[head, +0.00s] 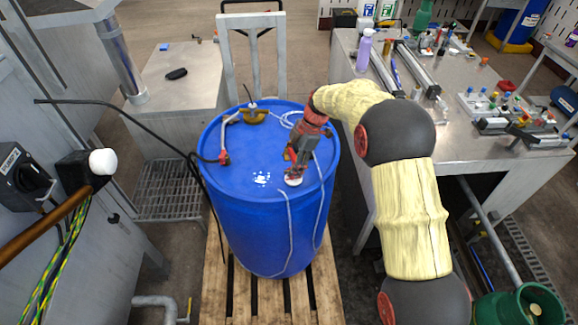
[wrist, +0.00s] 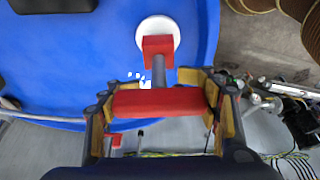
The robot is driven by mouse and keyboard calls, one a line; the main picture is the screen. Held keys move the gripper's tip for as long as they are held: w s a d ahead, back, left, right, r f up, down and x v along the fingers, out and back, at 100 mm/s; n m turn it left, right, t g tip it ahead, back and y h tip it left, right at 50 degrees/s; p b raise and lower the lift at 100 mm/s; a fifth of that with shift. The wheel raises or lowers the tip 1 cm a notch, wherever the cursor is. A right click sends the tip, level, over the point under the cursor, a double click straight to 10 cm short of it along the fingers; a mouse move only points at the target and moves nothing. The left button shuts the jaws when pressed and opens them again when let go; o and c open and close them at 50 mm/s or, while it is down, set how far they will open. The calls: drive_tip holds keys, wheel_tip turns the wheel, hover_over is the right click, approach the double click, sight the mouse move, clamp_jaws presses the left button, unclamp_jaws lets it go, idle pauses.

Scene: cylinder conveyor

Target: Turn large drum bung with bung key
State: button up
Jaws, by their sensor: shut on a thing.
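The blue drum (head: 245,215) stands upright on a wooden pallet. The large bung is a white disc (head: 294,181) near the right front of its lid; it also shows in the wrist view (wrist: 142,35). The bung key has a red crossbar handle (wrist: 160,103), a grey shaft (wrist: 158,72) and a red block end (wrist: 157,45). That end overlaps the white bung in the wrist view; whether it is fully seated I cannot tell. My gripper (head: 297,164) is above the bung, its yellow-padded fingers (wrist: 160,98) shut on the crossbar. The bung's centre is hidden by the key.
A fitting with a hose and red end (head: 224,157) lies on the lid's left, beside a yellow-brown piece (head: 254,117). Loose cords cross the lid. A cluttered metal bench (head: 455,75) stands right; a grey cabinet (head: 180,80) stands behind left. A black cable (head: 120,113) reaches the drum.

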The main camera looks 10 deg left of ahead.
drive_tip(key=shift+f+b, duration=0.6)
drive_tip(key=shift+f, duration=0.2)
idle(0.4)
idle(0.4)
drive_tip(key=shift+w+f+m+b, duration=0.1)
drive_tip(key=shift+m+b, duration=0.4)
drive_tip(key=shift+b, duration=0.05)
drive_tip(key=shift+w+a+m+t+b, duration=0.1)
drive_tip(key=shift+m+t+b, duration=0.5)
drive_tip(key=shift+m, duration=0.6)
